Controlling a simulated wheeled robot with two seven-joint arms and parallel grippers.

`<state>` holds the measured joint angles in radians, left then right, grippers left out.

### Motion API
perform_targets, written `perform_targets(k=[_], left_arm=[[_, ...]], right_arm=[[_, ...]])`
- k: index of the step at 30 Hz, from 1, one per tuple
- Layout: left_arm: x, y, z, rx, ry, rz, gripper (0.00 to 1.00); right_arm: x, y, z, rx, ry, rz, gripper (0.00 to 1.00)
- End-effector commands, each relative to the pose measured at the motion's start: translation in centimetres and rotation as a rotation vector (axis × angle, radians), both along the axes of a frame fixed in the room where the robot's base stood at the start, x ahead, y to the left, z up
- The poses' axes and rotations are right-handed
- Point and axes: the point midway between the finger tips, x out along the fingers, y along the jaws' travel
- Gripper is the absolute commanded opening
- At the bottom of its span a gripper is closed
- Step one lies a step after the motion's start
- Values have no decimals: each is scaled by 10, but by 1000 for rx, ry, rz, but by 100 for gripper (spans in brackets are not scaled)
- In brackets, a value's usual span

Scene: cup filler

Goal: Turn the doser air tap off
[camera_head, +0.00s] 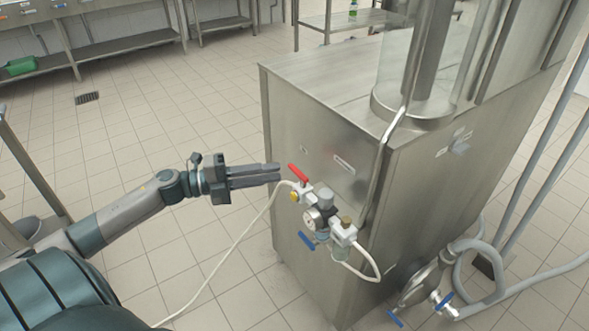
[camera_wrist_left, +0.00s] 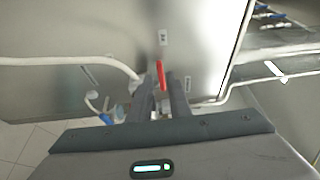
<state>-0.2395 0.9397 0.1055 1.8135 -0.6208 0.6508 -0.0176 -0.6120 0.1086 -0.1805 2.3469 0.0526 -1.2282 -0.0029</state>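The air unit (camera_head: 322,214) is fixed to the near face of the steel machine, with a gauge and fittings. A red tap lever (camera_head: 298,173) stands at its upper left, slanting down to the right. My left gripper (camera_head: 279,173) is just left of the lever, pointing at it, with nothing held. In the left wrist view, the red lever (camera_wrist_left: 161,76) appears in line with the gap between my slightly parted fingers (camera_wrist_left: 163,90). The head view shows the fingertips short of the lever; contact cannot be told. My right gripper is not in view.
A white hose (camera_head: 237,243) runs from the air unit down to the floor. A blue handle (camera_head: 306,240) sits below the gauge. The steel machine (camera_head: 330,130) fills the right side. More hoses and blue valves are at its lower right. The tiled floor (camera_head: 150,130) at left is clear.

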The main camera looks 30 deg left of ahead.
Motion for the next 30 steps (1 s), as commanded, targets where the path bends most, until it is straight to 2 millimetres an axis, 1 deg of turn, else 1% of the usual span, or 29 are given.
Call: perform_targets(k=[1, 9, 15, 21, 29, 30], left_arm=[[6, -6, 2, 1, -4, -2, 17], [31, -31, 2, 0, -4, -1, 17], [44, -43, 1, 0, -1, 0, 17], [49, -49, 0, 1, -1, 0, 17], [49, -49, 0, 0, 0, 0, 17], [49, -49, 0, 0, 0, 0, 12]], right_arm=[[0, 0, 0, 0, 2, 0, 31], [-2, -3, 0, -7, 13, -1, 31], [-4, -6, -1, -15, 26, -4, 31], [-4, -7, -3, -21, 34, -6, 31], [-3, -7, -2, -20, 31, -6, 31], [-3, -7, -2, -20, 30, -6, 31]])
